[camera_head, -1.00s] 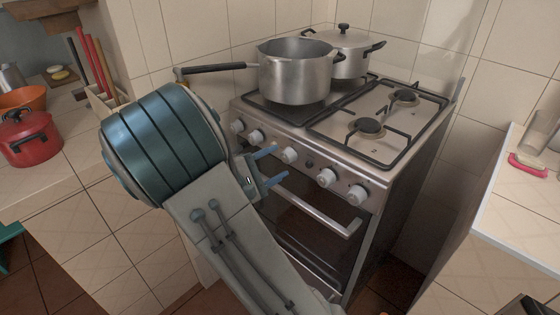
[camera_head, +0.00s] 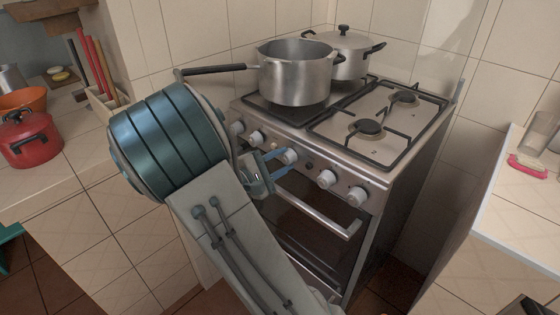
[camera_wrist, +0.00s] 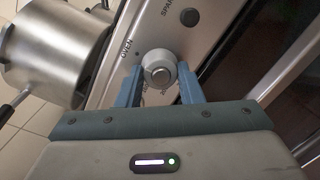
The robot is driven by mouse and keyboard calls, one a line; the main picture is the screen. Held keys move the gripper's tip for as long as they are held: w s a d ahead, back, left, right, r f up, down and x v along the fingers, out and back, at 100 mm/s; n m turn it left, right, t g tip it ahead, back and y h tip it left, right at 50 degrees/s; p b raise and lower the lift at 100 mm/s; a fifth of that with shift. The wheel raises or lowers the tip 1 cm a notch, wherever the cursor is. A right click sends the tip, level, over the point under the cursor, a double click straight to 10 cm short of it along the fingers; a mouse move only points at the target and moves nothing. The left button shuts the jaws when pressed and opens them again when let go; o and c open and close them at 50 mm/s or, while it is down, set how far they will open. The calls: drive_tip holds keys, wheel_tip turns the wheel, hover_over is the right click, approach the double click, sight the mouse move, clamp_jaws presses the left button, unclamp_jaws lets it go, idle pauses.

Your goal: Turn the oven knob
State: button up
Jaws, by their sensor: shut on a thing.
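The oven knob (camera_wrist: 158,70) is a round light-grey knob on the steel front panel, beside printed lettering in the wrist view. My gripper (camera_wrist: 160,82) has its two blue fingers on either side of it, shut on it. In the head view the same knob (camera_head: 289,157) is the middle one of the row, and my gripper (camera_head: 279,160) reaches it from the left. The stove (camera_head: 372,172) stands against the tiled wall with its oven door closed. My wrist hides part of the panel's left side.
A steel saucepan (camera_head: 296,78) and a lidded pot (camera_head: 343,55) stand on the hob. The oven door handle (camera_head: 318,207) runs below the knobs. Other white knobs (camera_head: 326,179) flank the held one. A counter (camera_head: 510,205) edges the right side.

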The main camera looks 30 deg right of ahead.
drive_tip(key=n+p, duration=0.2)
drive_tip(key=p, duration=0.1)
drive_tip(key=shift+r+n, duration=0.15)
drive_tip(key=shift+n, duration=0.25)
drive_tip(key=n+p, duration=0.4)
drive_tip(key=p, duration=0.1)
drive_tip(key=shift+s+n+h, duration=0.1)
drive_tip(key=shift+n+h, duration=0.3)
drive_tip(key=n+p, duration=0.3)
drive_tip(key=n, duration=0.1)
drive_tip(key=shift+t+p, duration=0.3)
drive_tip(key=shift+t, duration=0.1)
drive_tip(key=n+p, duration=0.3)
drive_tip(key=n, duration=0.1)
drive_tip(key=shift+s+t, duration=0.1)
drive_tip(key=shift+t, duration=0.3)
drive_tip(key=n+p, duration=0.5)
drive_tip(key=n, duration=0.1)
drive_tip(key=shift+s+d+t, duration=0.1)
drive_tip(key=shift+t, duration=0.3)
drive_tip(key=n+p, duration=0.1)
drive_tip(key=n, duration=0.1)
drive_tip(key=n+p, duration=0.1)
drive_tip(key=n, duration=0.1)
drive_tip(key=n+t+p, duration=0.1)
drive_tip(key=n, duration=0.1)
drive_tip(key=shift+f+y, duration=0.3)
drive_tip(key=shift+y, duration=0.1)
drive_tip(key=shift+p, duration=0.3)
